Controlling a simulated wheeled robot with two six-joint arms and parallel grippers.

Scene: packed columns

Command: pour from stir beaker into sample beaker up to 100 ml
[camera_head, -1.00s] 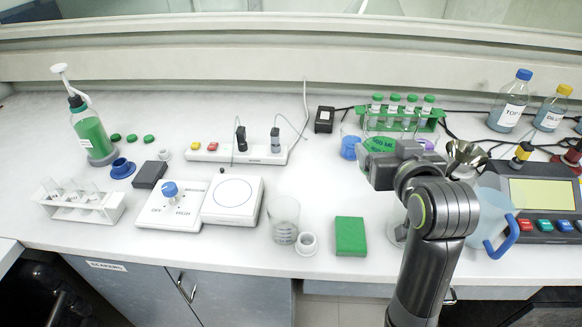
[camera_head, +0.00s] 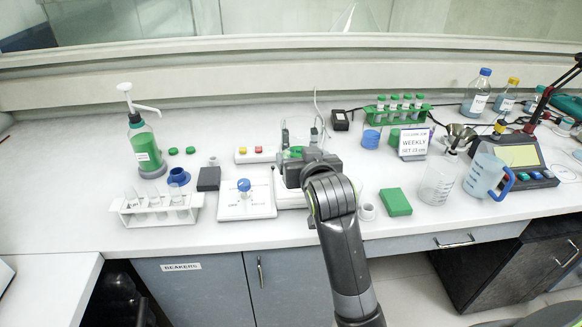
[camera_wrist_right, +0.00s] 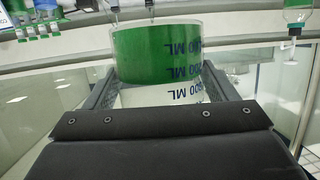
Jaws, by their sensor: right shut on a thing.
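My right gripper (camera_head: 300,160) is shut on a clear beaker with green liquid (camera_wrist_right: 155,45). The right wrist view shows its blue ML marks upside down and the green liquid in its lower part. In the head view the gripper is over or in front of the white stir plate (camera_head: 288,200), and mostly hides the beaker. An empty clear beaker (camera_head: 437,186) stands at the right, next to the blue-tinted jug (camera_head: 484,176). Another empty beaker, seen earlier beside the plate, is hidden behind my right arm. My left gripper is not in view.
A white ring (camera_head: 367,212) and a green box (camera_head: 396,202) lie right of my arm. A dial box (camera_head: 246,200), a dark block (camera_head: 209,178) and a tube rack (camera_head: 157,212) stand left. A sign (camera_head: 413,143) and green-capped vials (camera_head: 395,108) stand behind.

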